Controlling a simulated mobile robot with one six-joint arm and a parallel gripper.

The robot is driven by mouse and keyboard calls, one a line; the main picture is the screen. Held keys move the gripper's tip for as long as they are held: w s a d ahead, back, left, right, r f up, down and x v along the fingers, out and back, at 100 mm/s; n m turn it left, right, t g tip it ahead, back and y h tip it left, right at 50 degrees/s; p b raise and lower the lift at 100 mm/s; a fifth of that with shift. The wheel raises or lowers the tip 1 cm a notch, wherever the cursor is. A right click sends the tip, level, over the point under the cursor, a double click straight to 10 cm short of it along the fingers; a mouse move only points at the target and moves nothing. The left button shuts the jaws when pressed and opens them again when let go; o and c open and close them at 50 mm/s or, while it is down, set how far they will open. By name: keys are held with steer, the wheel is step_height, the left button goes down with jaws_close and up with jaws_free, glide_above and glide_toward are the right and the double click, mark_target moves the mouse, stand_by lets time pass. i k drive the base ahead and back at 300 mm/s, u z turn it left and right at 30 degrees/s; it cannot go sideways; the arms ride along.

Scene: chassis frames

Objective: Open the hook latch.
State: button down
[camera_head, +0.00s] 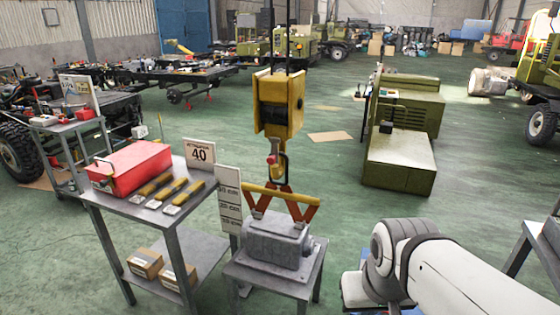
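The yellow hoist block (278,103) hangs from two dark cables in the middle of the view. Below it hangs a small hook (280,170) with a reddish part on its left side, perhaps the latch; it is too small to tell whether it is open or shut. The hook is over a yellow lifting bar (281,196) with orange-red V-shaped legs, standing above a grey metal block. My white arm comes in from the lower right, right of the block and apart from it. Its lower end runs to the bottom edge, and no gripper fingers show.
The grey block (273,240) sits on a small metal table (262,279). Open floor lies behind, left of a green cabinet (402,130).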

mark_target(273, 159)
steer(key=u, duration=0.05)
steer(key=i, duration=0.95)
steer(key=z, duration=0.05)
